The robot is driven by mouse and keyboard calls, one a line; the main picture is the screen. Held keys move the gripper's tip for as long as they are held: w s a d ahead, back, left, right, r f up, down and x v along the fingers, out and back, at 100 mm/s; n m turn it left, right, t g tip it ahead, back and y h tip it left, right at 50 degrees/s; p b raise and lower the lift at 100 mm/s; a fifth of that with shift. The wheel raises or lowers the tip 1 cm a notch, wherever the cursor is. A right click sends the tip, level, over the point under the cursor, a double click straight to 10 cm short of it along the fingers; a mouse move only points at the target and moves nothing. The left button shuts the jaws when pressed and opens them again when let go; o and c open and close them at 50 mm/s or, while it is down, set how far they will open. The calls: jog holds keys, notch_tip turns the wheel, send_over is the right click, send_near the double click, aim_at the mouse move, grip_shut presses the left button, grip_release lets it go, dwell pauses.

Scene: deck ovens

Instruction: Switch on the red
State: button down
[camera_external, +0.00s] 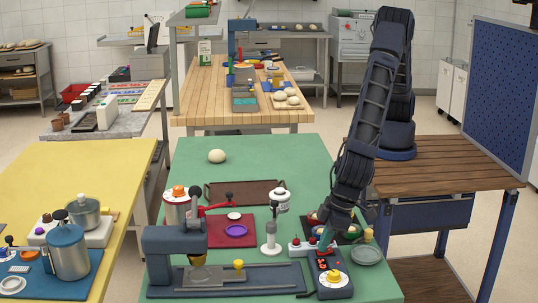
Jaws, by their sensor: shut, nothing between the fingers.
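My arm reaches down from the right over the green table (222,160). My gripper (325,241) is shut and empty, pointing down just above the back end of a dark box with a red panel (328,263) and a yellow knob (334,279). A white strip with red tops (299,246) lies just left of my gripper. Which of these red parts is a switch is too small to tell. Whether my fingertips touch the dark box cannot be told, and my wrist hides part of the area behind it.
Left of the gripper stand a grey-white bottle-like tool (270,240) and a blue-grey press (175,250). A grey-green dish (366,255) lies to the right. The table's back is mostly clear.

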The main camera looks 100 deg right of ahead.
jog(key=shift+s+f, duration=0.15)
jog(key=shift+s, duration=0.1)
jog(key=shift+s+f, duration=0.1)
jog(key=shift+s, duration=0.7)
jog(key=s+v, duration=0.1)
jog(key=v, duration=1.3)
jog(key=shift+w+r+t, duration=0.25)
jog(key=shift+w+t, duration=0.05)
jog(key=shift+w, duration=0.8)
jog(key=x, duration=1.4)
